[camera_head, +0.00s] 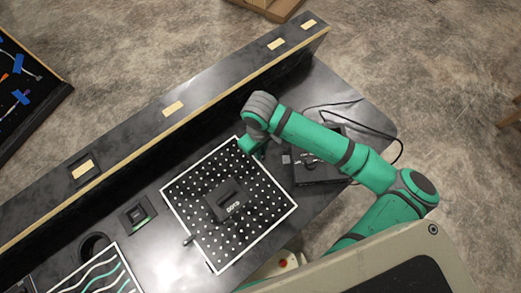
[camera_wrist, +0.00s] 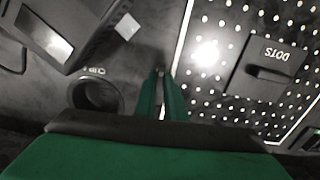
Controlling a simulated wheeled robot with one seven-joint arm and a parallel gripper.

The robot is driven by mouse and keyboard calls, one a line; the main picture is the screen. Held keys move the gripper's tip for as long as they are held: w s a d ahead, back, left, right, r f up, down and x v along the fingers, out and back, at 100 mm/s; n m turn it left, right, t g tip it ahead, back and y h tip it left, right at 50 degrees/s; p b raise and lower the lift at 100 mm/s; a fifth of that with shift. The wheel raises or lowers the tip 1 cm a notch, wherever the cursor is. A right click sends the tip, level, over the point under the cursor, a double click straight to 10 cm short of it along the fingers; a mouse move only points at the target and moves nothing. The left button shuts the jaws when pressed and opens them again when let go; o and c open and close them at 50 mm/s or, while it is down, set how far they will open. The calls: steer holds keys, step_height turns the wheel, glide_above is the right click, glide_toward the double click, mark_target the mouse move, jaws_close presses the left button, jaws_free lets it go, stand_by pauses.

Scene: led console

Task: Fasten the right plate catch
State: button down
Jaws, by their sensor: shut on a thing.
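The dotted plate (camera_head: 263,222) lies on the console, with a white border and a raised dark block marked DOTS. In the wrist view the plate (camera_wrist: 228,100) is at the right, its white edge just beside my fingers. My gripper (camera_head: 256,153) is low at the plate's upper right side. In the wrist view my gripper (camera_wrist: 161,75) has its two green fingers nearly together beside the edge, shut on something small. This is at the place of the right catch, but the fingers hide it, so its position cannot be told. Another small catch (camera_head: 187,240) shows at the plate's left edge.
A black box (camera_head: 318,170) with cables stands right of my gripper; it also shows in the wrist view (camera_wrist: 65,25). A dark ring (camera_wrist: 97,93) sits close to my fingers. A long raised ledge (camera_head: 170,125) runs behind the plate. A small square module (camera_head: 137,215) is left.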

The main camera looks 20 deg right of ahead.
steer(key=n, duration=0.5)
steer(key=shift+a, duration=0.2)
steer(key=n, duration=0.5)
steer(key=shift+s+a+n, duration=0.15)
steer(key=shift+s+n, duration=0.1)
steer(key=shift+n, duration=0.15)
steer(key=n, duration=0.6)
steer(key=shift+s+r, duration=0.1)
steer(key=shift+s, duration=0.15)
steer(key=shift+n, duration=0.4)
steer(key=c, duration=1.8)
jaws_free()
steer(key=shift+s, duration=0.1)
